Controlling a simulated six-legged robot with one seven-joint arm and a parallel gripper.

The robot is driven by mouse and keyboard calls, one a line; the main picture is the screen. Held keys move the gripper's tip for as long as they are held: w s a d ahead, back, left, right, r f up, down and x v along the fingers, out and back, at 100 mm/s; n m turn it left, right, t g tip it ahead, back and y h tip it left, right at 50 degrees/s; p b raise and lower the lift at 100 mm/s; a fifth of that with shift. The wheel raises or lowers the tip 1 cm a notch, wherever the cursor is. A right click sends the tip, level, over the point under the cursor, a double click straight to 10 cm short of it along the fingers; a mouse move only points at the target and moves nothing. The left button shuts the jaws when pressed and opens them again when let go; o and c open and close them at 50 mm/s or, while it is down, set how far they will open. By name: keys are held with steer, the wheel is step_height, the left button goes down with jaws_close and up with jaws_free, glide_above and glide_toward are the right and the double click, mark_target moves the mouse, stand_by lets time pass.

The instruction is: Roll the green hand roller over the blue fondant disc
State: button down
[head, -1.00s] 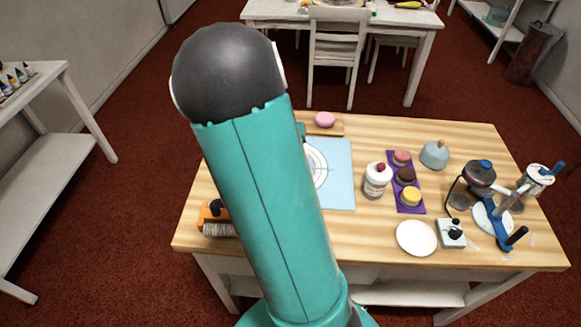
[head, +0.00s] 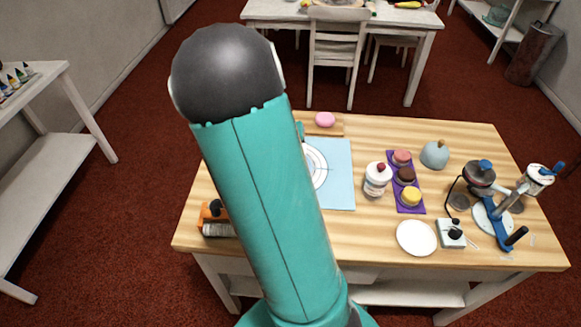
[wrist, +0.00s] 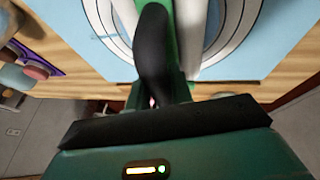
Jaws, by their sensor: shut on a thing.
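My gripper (wrist: 162,92) is shut on the green hand roller (wrist: 183,70), seen close up in the wrist view. In the head view my teal arm hides my gripper and most of the roller, and the mat (head: 340,185) lies partly behind the arm. Whether the roller touches the surface cannot be told.
A pink disc (head: 325,119) sits behind the mat. An orange tool (head: 213,213) lies left.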

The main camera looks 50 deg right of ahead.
steer(key=shift+s+a+f, duration=0.1)
steer(key=shift+f, duration=0.1)
steer(key=shift+w+a, duration=0.3)
steer(key=shift+w, duration=0.1)
steer(key=shift+s, duration=0.15)
steer(key=shift+s+d, duration=0.4)
steer(key=shift+s, duration=0.05)
steer(key=shift+s+d+f, duration=0.1)
steer(key=shift+s+d, duration=0.2)
steer(key=shift+s, duration=0.15)
steer(key=shift+w, duration=0.1)
stand_by(0.4)
